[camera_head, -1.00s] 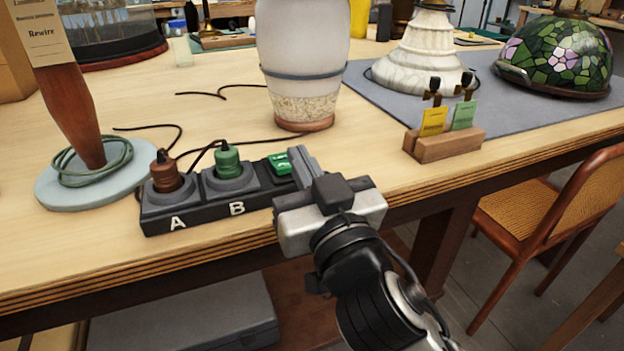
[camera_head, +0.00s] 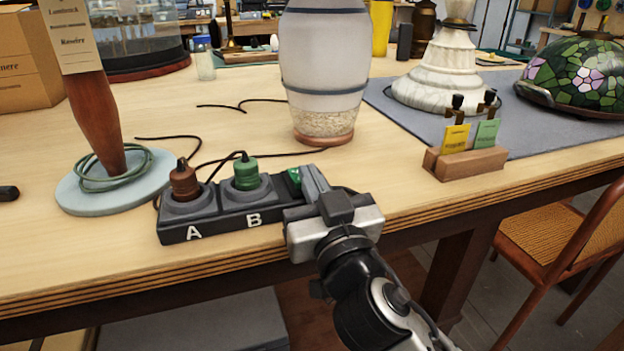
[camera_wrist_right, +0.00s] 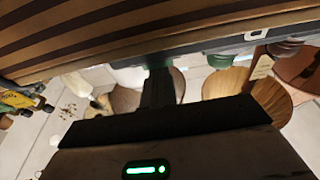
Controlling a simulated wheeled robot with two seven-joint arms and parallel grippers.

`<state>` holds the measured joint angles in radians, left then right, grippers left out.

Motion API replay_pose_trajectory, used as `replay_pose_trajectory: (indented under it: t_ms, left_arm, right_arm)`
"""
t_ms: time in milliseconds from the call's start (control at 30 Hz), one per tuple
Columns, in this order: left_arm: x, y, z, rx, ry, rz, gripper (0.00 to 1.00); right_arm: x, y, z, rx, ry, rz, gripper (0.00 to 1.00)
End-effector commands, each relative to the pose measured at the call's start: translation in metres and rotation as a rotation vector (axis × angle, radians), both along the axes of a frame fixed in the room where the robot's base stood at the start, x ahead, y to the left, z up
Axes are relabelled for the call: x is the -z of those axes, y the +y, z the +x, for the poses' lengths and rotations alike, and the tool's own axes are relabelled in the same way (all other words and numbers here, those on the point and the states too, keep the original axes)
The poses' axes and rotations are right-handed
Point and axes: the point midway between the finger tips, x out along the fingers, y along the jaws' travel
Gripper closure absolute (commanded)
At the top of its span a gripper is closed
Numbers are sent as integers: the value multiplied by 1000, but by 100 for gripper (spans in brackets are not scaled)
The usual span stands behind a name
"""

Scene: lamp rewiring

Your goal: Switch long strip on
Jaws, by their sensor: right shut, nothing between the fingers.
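The long dark power strip (camera_head: 225,222) lies along the front edge of the workbench, with sockets marked A and B. A brown plug (camera_head: 184,183) is in A and a green plug (camera_head: 246,173) is in B. The green switch (camera_head: 294,179) is at the strip's right end, mostly hidden behind my right gripper. My right gripper (camera_head: 314,180) is shut and empty, with its fingers at the switch's right side; I cannot tell whether they touch it. Its dark closed fingers also show in the right wrist view (camera_wrist_right: 158,88). My left gripper is not in view.
A large pale lamp base (camera_head: 325,75) stands behind the strip. A pale disc base (camera_head: 75,198) with a brown post stands left. A wooden holder (camera_head: 465,163) with yellow and green tags stands right. Thin dark cords lie behind the strip. A chair (camera_head: 550,240) stands at the right.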

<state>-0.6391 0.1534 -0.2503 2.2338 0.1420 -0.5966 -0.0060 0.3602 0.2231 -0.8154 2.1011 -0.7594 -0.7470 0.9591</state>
Motion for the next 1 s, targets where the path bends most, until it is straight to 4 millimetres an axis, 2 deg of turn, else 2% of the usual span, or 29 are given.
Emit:
replay_pose_trajectory:
  t_ms: [133,233,267,300,500,600,667,700,800,933,967,1000]
  left_arm:
    - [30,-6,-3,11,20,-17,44]
    - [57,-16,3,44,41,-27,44]
    - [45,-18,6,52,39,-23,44]
    - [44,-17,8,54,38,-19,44]
    - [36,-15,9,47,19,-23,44]
    - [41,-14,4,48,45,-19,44]
    - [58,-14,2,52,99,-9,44]
    - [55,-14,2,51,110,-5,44]
    - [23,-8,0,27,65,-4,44]
    - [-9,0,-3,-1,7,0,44]
    - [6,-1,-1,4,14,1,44]
    - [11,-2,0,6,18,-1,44]
  right_arm:
    - [14,1,-1,-1,-34,17,100]
    - [21,0,-1,-2,-75,32,100]
    - [10,0,-1,-1,-74,26,100]
    - [9,0,-1,-1,-72,24,100]
    - [9,0,-1,-1,-69,23,100]
    - [9,0,-1,-1,-69,23,100]
    - [9,0,-1,-1,-69,23,100]
    - [0,0,-2,-3,-71,26,100]
    - [-22,1,-3,-6,-70,28,100]
    - [-41,2,-5,-9,-70,27,100]
    - [-22,-1,-14,-11,-63,27,100]
    - [-15,-4,-23,-10,-63,27,100]
